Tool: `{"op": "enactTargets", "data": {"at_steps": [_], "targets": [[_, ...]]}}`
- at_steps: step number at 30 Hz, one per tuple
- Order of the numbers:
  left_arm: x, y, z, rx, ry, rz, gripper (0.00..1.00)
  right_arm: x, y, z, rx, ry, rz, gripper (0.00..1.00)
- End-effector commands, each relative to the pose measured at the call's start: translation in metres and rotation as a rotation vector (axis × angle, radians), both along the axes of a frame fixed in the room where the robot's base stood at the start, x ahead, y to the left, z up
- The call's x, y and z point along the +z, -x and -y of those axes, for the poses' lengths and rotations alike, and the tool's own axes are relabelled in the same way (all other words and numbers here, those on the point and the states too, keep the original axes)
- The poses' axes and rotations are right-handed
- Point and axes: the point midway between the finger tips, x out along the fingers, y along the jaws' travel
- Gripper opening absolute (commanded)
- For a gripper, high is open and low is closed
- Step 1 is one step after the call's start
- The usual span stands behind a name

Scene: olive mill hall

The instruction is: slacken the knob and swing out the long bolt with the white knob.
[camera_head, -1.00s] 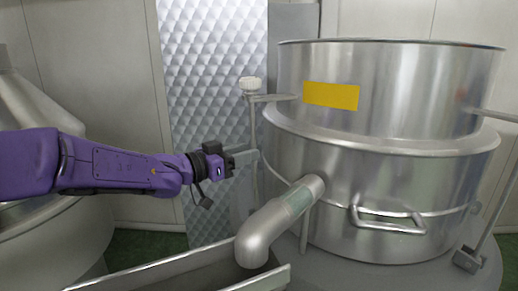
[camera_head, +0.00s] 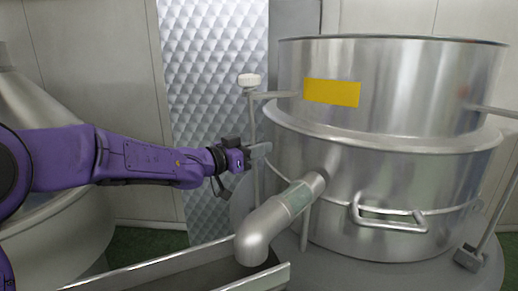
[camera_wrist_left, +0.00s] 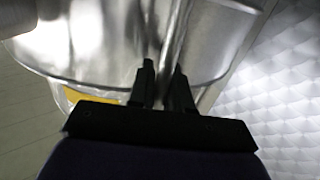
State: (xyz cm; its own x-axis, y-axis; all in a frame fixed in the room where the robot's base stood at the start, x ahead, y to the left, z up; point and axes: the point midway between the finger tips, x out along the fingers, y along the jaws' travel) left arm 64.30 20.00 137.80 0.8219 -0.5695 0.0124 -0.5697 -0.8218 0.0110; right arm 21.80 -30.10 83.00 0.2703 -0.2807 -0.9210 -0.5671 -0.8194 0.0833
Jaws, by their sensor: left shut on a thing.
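The long bolt (camera_head: 256,180) stands upright at the left side of the steel vessel (camera_head: 390,130), with the white knob (camera_head: 249,80) on its top. Just under the knob, a bracket arm (camera_head: 280,95) from the vessel meets the bolt. My left gripper (camera_head: 262,149) comes in from the left and is shut on the bolt well below the knob. In the left wrist view the two dark fingers (camera_wrist_left: 164,85) stand on either side of the rod. The knob does not show clearly there. My right gripper is not in view.
A bent outlet pipe (camera_head: 275,220) comes out of the vessel below my gripper, over a metal trough (camera_head: 170,270). A quilted metal panel (camera_head: 212,60) stands behind the bolt. Another rod (camera_head: 497,215) stands at the vessel's right. A cone-shaped vessel (camera_head: 60,235) is at the left.

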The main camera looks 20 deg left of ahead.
Motion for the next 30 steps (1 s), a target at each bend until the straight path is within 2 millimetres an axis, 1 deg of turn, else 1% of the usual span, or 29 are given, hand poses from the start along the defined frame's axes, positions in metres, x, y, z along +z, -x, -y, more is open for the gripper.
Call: {"op": "enactTargets", "data": {"at_steps": [1,5,9,12,17,21,30], "targets": [[-0.004,0.002,-0.002,0.0,0.011,0.008,0.0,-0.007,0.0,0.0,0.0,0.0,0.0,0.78],[-0.007,0.01,-0.01,0.001,0.051,0.045,0.0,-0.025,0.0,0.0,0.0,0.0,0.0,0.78],[-0.012,0.023,-0.023,-0.001,0.117,0.107,0.0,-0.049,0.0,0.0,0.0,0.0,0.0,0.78],[-0.013,0.033,-0.035,0.0,0.172,0.16,0.0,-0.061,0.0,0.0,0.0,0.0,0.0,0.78],[-0.016,0.05,-0.052,0.001,0.257,0.241,0.0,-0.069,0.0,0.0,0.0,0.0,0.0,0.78],[-0.023,0.062,-0.065,0.002,0.323,0.306,0.0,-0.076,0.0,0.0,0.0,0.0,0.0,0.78],[-0.034,0.078,-0.081,0.0,0.416,0.398,0.0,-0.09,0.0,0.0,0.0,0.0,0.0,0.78]]}}
